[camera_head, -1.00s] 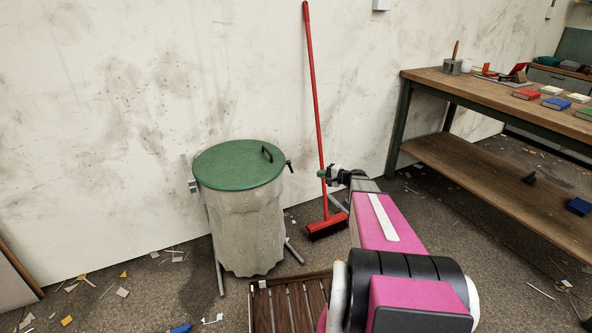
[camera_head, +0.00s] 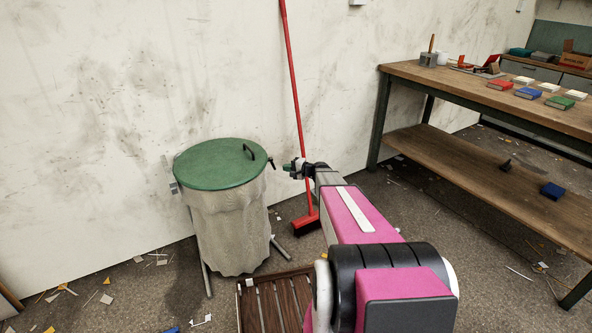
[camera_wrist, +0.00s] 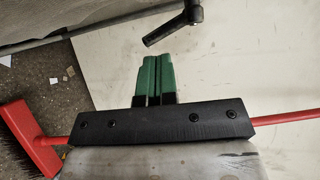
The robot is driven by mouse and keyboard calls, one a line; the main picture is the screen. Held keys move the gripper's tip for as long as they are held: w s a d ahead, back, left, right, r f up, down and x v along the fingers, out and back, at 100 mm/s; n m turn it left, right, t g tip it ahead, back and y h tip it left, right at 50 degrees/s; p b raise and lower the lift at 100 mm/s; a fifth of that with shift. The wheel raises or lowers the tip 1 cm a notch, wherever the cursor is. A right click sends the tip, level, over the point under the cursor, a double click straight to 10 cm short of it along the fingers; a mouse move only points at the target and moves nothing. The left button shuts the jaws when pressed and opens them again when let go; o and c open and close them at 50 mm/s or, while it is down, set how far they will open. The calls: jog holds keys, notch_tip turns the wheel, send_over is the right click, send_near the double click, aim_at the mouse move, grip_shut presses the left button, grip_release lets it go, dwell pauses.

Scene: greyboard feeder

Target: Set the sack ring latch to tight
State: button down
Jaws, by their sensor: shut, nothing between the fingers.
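The sack stand holds a pale grey sack (camera_head: 228,232) under a round green lid (camera_head: 215,166) with a black handle on top. The ring latch (camera_head: 271,163) is a small black lever at the right side of the rim. In the wrist view the latch (camera_wrist: 172,27) is a black lever near the top, with its free end pointing down and left. My gripper (camera_head: 288,167) is just right of the latch, apart from it. In the wrist view my green gripper fingers (camera_wrist: 155,72) are together and empty, with a small gap between them and the lever.
A red broom (camera_head: 298,120) leans on the wall behind my gripper. A slatted wooden pallet (camera_head: 270,300) lies on the floor in front of the sack. A workbench (camera_head: 440,80) with books stands at the right. Paper scraps litter the floor.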

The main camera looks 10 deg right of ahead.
jog(key=shift+x, duration=2.4)
jog(key=shift+w+a+f+t+y, duration=0.1)
jog(key=shift+w+f+t+y, duration=0.1)
jog(key=shift+t+y, duration=0.1)
jog(key=shift+w+a+r+n+t+y, duration=0.25)
jog(key=shift+w+n+t+y, duration=0.2)
jog(key=shift+w+n+y, duration=0.6)
jog(key=shift+w+a+r+n+t+y, duration=0.15)
jog(key=shift+w+a+n+t+y, duration=0.3)
jog(key=shift+w+n+y, duration=0.6)
jog(key=shift+w+a+r+n+t+y, duration=0.2)
jog(key=shift+w+n+t+y, duration=0.3)
jog(key=shift+w+n+y, duration=0.5)
jog(key=shift+s+r, duration=0.15)
jog(key=shift+r, duration=0.05)
